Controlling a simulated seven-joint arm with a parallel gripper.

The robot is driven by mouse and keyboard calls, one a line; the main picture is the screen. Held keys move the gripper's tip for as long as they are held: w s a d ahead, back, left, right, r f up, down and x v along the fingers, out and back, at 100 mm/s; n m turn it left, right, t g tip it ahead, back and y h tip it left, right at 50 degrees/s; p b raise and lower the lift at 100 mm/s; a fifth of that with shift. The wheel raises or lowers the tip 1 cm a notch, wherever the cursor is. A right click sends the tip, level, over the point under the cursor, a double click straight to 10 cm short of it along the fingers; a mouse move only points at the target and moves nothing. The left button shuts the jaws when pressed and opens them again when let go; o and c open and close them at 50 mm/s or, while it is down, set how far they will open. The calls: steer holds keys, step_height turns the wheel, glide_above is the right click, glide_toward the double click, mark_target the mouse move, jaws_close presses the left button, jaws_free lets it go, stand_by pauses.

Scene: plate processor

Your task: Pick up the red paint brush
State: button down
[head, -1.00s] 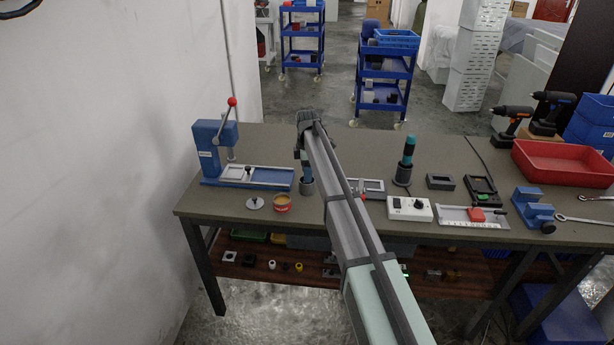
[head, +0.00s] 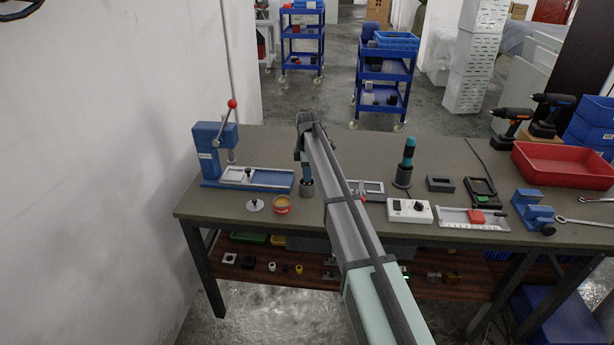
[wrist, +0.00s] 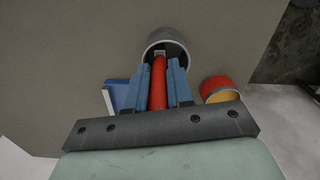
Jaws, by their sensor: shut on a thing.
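The red paint brush (wrist: 158,85) shows in the wrist view between the two blue fingers of my gripper (wrist: 163,80). My gripper is shut on its red handle. The far end of the brush is at the mouth of a grey round cup (wrist: 172,44); I cannot tell how deep it sits. In the head view my gripper (head: 306,170) is over the grey cup (head: 307,188) on the bench, and my arm hides the brush there.
A round red tin with orange contents (head: 282,206) and a metal disc with a knob (head: 255,205) stand close by. A blue lever press (head: 215,150) is to the left. A white control box (head: 408,210) and another cup holding a teal-handled tool (head: 407,160) are to the right.

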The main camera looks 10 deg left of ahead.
step_height(320, 180, up, 10)
stand_by(0.5)
stand_by(0.6)
steer(key=s+a+n, duration=0.1)
steer(key=s+a, duration=0.7)
steer(key=shift+m, duration=0.5)
steer(key=shift+s+d+f, duration=0.1)
steer(key=shift+s+f, duration=0.4)
steer(key=shift+f, duration=0.6)
steer(key=shift+s+d+f, duration=0.1)
steer(key=shift+s+f, duration=0.4)
steer(key=shift+f, duration=0.55)
steer(key=shift+s+d+f, duration=0.1)
steer(key=shift+s+f, duration=0.4)
steer(key=shift+f, duration=0.6)
steer(key=shift+f, duration=0.6)
steer(key=shift+r, duration=0.2)
step_height(320, 180, up, 7)
steer(key=shift+f, duration=0.15)
stand_by(0.5)
